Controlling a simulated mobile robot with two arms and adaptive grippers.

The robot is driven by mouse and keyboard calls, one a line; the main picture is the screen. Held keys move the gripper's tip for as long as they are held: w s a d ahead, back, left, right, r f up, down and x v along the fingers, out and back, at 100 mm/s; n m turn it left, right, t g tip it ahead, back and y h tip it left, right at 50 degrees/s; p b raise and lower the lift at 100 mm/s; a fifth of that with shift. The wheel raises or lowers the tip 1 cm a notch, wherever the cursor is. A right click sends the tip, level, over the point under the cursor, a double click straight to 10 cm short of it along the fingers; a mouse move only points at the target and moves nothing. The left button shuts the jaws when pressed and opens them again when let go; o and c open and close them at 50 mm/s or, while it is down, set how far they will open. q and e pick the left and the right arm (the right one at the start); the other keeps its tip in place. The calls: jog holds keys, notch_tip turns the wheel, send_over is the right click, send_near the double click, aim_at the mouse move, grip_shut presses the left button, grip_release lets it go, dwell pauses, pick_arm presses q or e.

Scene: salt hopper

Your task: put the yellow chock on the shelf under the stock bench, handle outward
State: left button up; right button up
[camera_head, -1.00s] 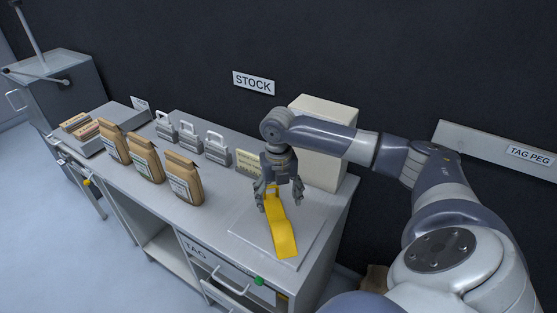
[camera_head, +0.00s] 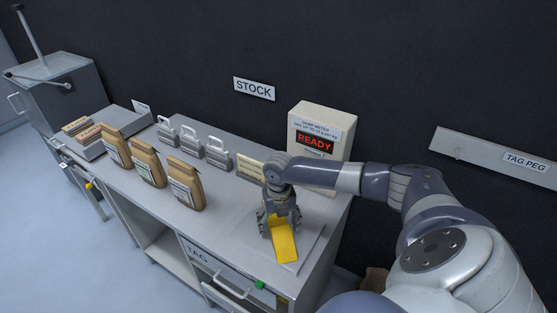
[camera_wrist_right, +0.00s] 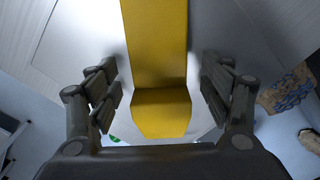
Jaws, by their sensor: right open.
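The yellow chock (camera_head: 285,247) lies on a flat square plate (camera_head: 244,227) at the right end of the stock bench (camera_head: 225,222). My right gripper (camera_head: 277,226) is open, pointing down over the chock. In the right wrist view the chock (camera_wrist_right: 160,112) runs between the two spread fingers (camera_wrist_right: 162,95), with a visible gap on each side. Its handle cannot be told apart in these views. The shelf (camera_head: 170,258) under the bench shows partly, as an open bay left of the drawer marked TAG. My left gripper is not in view.
Several brown bags (camera_head: 148,162) stand along the bench, with grey handled weights (camera_head: 191,144) behind. A meter box (camera_head: 320,128) reading READY stands behind my right gripper. The TAG drawer (camera_head: 222,277) has a protruding handle. The floor (camera_head: 90,255) front left is clear.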

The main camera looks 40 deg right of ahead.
aim_at(280, 220)
jog(key=c, duration=1.5)
jog(key=shift+r, duration=0.15)
jog(key=shift+r, duration=0.25)
jog(key=r, duration=0.1)
jog(key=b, duration=0.1)
jog(key=s+r, duration=0.1)
jog(key=shift+a+r+b, duration=0.25)
jog(key=shift+r+b, duration=0.1)
jog(key=s+a+b, duration=0.1)
jog(key=s+a, duration=0.1)
jog(key=s, duration=0.2)
jog(key=s+a+r, duration=0.1)
jog(key=s+a, duration=0.2)
jog(key=s, duration=0.1)
jog(key=s+a+b, duration=0.1)
jog(key=s+a, duration=0.1)
jog(key=s, duration=0.2)
jog(key=shift+s+a+r+b, duration=0.3)
jog(key=shift+s, duration=0.1)
